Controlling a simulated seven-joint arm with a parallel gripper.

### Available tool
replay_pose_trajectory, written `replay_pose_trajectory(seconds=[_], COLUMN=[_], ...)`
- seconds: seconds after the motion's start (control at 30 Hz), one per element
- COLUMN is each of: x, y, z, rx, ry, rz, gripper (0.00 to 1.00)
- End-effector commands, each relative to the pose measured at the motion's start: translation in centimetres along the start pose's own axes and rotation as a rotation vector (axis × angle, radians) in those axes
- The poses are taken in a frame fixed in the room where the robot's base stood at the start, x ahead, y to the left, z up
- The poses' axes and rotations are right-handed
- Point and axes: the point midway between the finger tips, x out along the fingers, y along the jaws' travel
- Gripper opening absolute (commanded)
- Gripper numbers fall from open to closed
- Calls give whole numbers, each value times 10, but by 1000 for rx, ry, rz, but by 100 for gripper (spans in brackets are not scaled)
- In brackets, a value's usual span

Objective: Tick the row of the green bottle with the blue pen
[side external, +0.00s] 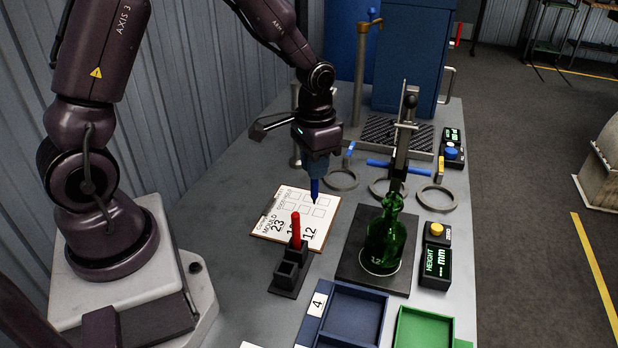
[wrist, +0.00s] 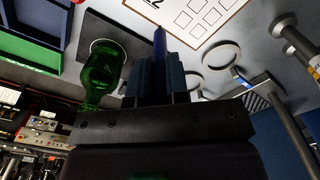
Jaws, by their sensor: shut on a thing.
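My gripper (side external: 316,174) is shut on the blue pen (side external: 314,188), which points down over the sheet. In the wrist view the pen (wrist: 159,42) stands between the fingers (wrist: 158,78). The white sheet (side external: 268,228) on a board has the heading MOULD, rows with 23, a partly hidden number and 12, and several boxes. The pen tip is among the boxes; I cannot tell if it touches the paper. No tick is visible. The green bottle (side external: 386,240) stands upright on a black plate (side external: 352,262), with a small faint mark, seemingly 12, low on it.
A red pen (side external: 296,230) stands in a black holder (side external: 288,272) at the sheet's near edge. A height gauge (side external: 402,140) stands behind the bottle. A blue tray (side external: 352,314) and green tray (side external: 424,328) lie in front. Metal rings (side external: 436,198) lie behind, right of the sheet.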

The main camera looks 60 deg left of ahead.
Motion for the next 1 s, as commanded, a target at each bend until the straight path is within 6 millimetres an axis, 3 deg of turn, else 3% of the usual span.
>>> replay_pose_trajectory(seconds=[0.57,0.83,1.0], x=[1,-17,-28], y=[0,-11,-15], z=[0,-46,-58], rx=[-1,-7,-2], ry=[-2,23,9], rz=[1,0,0], gripper=[0,0,0])
